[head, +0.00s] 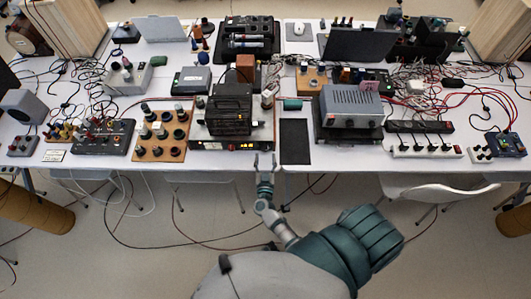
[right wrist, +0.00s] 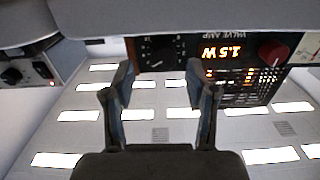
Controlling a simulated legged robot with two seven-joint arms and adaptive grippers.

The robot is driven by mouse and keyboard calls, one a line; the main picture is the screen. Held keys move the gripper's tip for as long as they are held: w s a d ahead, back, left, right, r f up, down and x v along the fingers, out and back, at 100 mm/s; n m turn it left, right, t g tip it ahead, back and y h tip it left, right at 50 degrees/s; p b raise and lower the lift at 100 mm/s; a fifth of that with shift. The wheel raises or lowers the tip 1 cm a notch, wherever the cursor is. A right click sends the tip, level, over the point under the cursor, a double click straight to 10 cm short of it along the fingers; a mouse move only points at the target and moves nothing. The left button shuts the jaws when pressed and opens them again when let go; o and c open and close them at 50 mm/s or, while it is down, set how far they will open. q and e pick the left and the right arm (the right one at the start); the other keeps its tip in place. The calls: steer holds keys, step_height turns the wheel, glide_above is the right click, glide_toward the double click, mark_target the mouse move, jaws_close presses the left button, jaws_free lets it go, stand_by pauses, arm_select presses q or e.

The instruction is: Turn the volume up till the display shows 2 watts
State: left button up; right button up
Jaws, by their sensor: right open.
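The valve amp (head: 204,146) is a low black unit at the front edge of the table, with a lit orange display (head: 247,145). In the right wrist view its front is upside down; the display (right wrist: 221,51) appears to read 1.5 W. A black dial with white scale marks (right wrist: 155,52) and a red knob (right wrist: 272,51) flank the display. My right gripper (head: 264,158) is open just in front of the amp. In the right wrist view its fingers (right wrist: 160,78) are apart, either side of the black dial; contact cannot be told. My left gripper is not in view.
A grey unit (head: 351,103) and cables crowd the table (head: 330,156).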

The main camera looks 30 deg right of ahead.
mark_target(264, 148)
steer(key=shift+x, duration=1.05)
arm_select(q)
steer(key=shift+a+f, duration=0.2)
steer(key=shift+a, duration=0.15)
arm_select(e)
steer(key=shift+w+a+r, duration=0.1)
steer(key=shift+w+a, duration=0.15)
steer(key=shift+w, duration=0.15)
steer(key=shift+d, duration=0.3)
jaws_close()
steer(key=shift+r+m+p, duration=0.1)
steer(key=shift+m+p, duration=0.3)
steer(key=shift+m, duration=0.1)
steer(key=shift+a+m, duration=0.15)
steer(key=shift+m, duration=0.25)
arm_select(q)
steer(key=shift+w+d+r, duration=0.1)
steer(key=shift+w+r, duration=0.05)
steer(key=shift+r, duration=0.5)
